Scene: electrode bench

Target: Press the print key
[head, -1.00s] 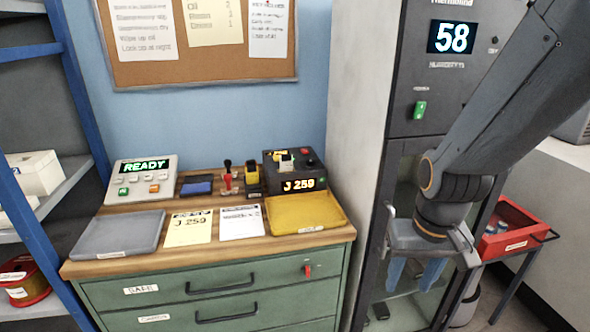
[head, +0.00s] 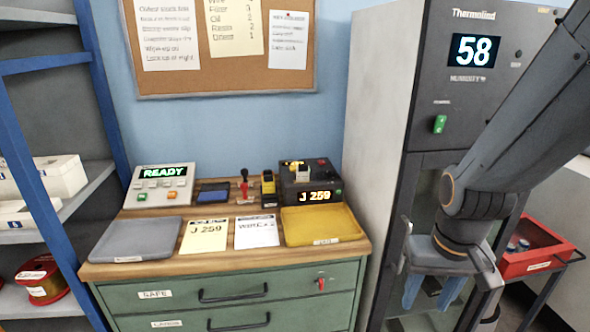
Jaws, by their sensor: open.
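A light grey console (head: 160,184) with a lit "READY" display and a few small keys stands at the back left of the bench. It has a green key (head: 142,196) and an orange key (head: 171,195); the key labels are too small to read. A dark box (head: 290,183) with a lit "J 259" display and small coloured buttons stands at the back right. I cannot tell from the lettering which key is print. My gripper (head: 431,300) hangs to the right of the bench, in front of the tall cabinet. Its blue fingers are apart and empty, far from both devices.
The wooden bench top (head: 215,262) holds a grey tray (head: 135,238), a yellow tray (head: 320,225), two paper cards, a blue pad (head: 213,194) and stamps. The tall cabinet (head: 465,110) stands right of the bench. A red bin (head: 535,250) is farther right.

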